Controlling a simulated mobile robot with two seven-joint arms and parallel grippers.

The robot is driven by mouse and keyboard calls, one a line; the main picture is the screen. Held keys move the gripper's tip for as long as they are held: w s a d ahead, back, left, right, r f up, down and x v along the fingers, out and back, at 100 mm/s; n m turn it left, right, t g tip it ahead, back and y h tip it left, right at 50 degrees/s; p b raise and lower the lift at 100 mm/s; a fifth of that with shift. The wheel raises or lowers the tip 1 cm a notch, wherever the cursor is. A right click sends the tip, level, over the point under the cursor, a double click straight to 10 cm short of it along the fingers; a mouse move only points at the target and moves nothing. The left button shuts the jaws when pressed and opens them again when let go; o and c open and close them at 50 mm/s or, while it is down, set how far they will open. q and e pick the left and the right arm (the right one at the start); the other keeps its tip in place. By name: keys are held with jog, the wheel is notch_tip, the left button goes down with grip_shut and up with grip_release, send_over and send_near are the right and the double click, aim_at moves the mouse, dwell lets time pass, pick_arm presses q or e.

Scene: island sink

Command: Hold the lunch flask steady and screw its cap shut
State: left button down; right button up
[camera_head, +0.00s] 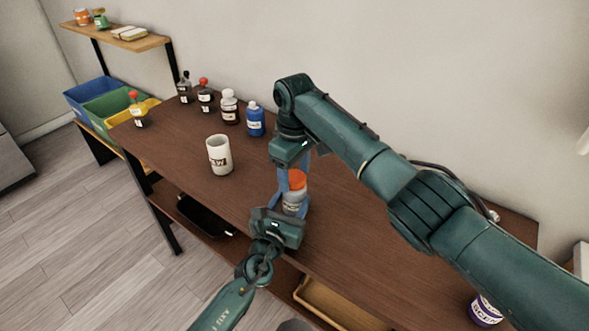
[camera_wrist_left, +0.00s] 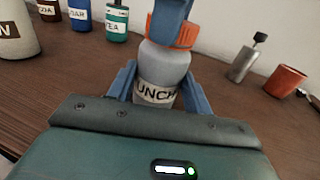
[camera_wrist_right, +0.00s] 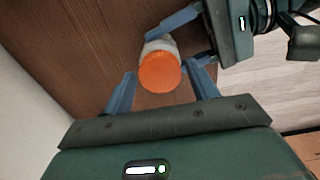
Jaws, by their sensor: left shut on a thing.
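The lunch flask (camera_head: 293,207) stands upright on the brown table, with a pale grey body and a label partly reading "UNCH" in the left wrist view (camera_wrist_left: 163,70). Its orange cap (camera_head: 298,178) sits on top; I cannot tell how tightly. My left gripper (camera_wrist_left: 158,88) is shut on the flask body from the front. My right gripper (camera_wrist_right: 162,74) points down from above, its open fingers on either side of the cap (camera_wrist_right: 160,73). A gap shows between its left finger and the cap. A right finger hides part of the cap in the left wrist view.
A white mug (camera_head: 219,156) stands left of the flask. Several bottles, including a blue one (camera_head: 255,119), line the table's back left. A purple-labelled jar (camera_head: 485,310) is at the right front. Coloured bins (camera_head: 115,105) stand beyond the left end. My right arm crosses the table's right part.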

jog(key=c, duration=0.9)
jog(key=o, duration=1.2)
notch_tip(320, 180, up, 12)
jog(key=shift+r, duration=0.1)
pick_arm(q)
jog(key=c, duration=0.6)
grip_release()
jog(key=shift+o, duration=0.2)
